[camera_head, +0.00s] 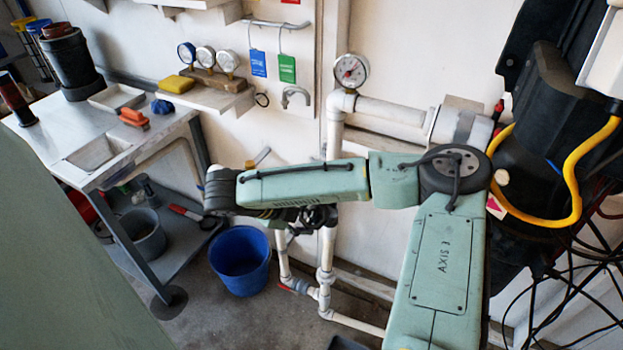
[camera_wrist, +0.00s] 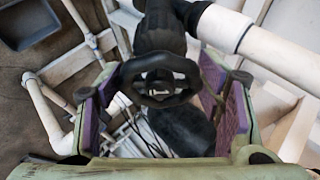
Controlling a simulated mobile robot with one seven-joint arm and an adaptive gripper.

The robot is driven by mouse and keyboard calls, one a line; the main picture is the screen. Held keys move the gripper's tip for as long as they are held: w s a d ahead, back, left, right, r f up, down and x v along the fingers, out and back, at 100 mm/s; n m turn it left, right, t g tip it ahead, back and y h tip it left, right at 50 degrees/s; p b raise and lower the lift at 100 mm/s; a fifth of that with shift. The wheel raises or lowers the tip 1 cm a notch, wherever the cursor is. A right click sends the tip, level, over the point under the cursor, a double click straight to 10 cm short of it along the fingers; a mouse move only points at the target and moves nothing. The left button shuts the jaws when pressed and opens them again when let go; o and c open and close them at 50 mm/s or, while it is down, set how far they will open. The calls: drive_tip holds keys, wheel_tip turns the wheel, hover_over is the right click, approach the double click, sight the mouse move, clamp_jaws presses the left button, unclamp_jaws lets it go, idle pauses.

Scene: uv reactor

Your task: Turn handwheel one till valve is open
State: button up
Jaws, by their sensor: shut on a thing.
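A black handwheel (camera_wrist: 160,85) with a round rim and spokes shows in the middle of the wrist view, on a dark valve body (camera_wrist: 160,32). My gripper (camera_wrist: 160,112) has its two purple-padded fingers on either side of the wheel and is shut on it. In the head view the handwheel (camera_head: 319,216) shows as a dark shape just below my forearm, partly hidden by it. My gripper there is mostly hidden under the arm. I cannot tell how far the valve is open.
White pipes (camera_head: 327,245) run down the wall, with a pressure gauge (camera_head: 350,70) above. A blue bucket (camera_head: 240,260) stands on the floor to the left. A metal bench (camera_head: 110,150) is at the far left. Yellow hose (camera_head: 590,150) and loose black cables hang at the right.

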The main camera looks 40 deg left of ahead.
drive_tip(key=n+t, duration=0.1)
drive_tip(key=n, duration=0.3)
drive_tip(key=shift+s+d+f+n+t, duration=0.1)
drive_tip(key=shift+n+t, duration=0.2)
drive_tip(key=shift+t, duration=0.1)
drive_tip(key=n+y, duration=0.1)
drive_tip(key=n, duration=0.1)
drive_tip(key=n+t, duration=0.1)
drive_tip(key=n, duration=0.1)
drive_tip(key=shift+n+y, duration=0.4)
drive_tip(key=shift+d+n+t, duration=0.1)
drive_tip(key=shift+n+t, duration=0.2)
drive_tip(key=shift+n, duration=0.2)
drive_tip(key=o, duration=1.1)
drive_tip(key=shift+s, duration=0.1)
drive_tip(key=v, duration=1.2)
drive_tip(key=shift+d, duration=0.1)
